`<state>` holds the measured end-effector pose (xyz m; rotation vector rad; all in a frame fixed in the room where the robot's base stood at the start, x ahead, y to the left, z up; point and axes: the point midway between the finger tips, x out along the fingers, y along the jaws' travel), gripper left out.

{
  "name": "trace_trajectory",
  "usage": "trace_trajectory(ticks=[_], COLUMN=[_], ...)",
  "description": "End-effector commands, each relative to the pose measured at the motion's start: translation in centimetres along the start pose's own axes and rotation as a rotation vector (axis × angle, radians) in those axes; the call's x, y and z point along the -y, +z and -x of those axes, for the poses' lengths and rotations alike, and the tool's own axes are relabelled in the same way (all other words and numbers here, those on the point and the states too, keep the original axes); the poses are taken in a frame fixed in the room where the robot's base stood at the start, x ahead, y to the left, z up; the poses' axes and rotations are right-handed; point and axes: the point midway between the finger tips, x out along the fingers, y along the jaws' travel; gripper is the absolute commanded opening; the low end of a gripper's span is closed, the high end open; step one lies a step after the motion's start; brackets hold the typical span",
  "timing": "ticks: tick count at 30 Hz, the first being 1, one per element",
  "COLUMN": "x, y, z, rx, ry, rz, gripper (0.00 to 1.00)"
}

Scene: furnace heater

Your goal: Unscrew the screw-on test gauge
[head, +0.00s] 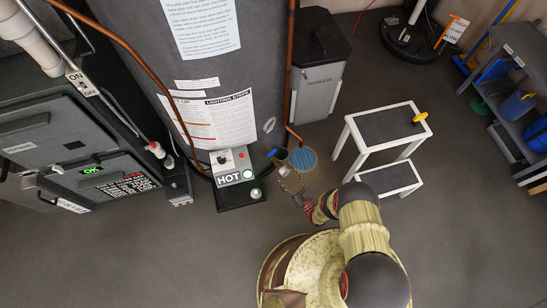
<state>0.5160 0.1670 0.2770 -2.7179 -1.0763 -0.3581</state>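My arm reaches from the lower right to the foot of the grey tank heater (262,60). My gripper (284,173) is at the lower right of the tank, by a small fitting with a blue part (272,153). The test gauge cannot be made out for certain; a small pale round piece (269,125) on the tank side above the blue part may be it. The gripper's fingers are small and overlap the fitting, so I cannot tell whether they are open, shut or touching it.
A control box marked HOT (235,175) sits at the tank's base, left of my gripper. A round blue grate (303,160) lies on the floor behind it. A white-framed step stool (385,128) with a yellow item (420,117) stands right. A grey bin (318,92) stands behind.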

Motion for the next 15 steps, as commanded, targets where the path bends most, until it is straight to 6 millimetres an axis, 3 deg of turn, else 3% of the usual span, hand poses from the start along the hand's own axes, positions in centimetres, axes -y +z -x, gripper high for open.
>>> trace_trajectory(ticks=[8, 15], x=[-0.1, -0.18], y=[-0.02, -0.05], z=[0.09, 0.1], rx=[0.0, -0.001], ry=[0.004, 0.006], rz=[0.0, 0.0], gripper=[0.77, 0.78])
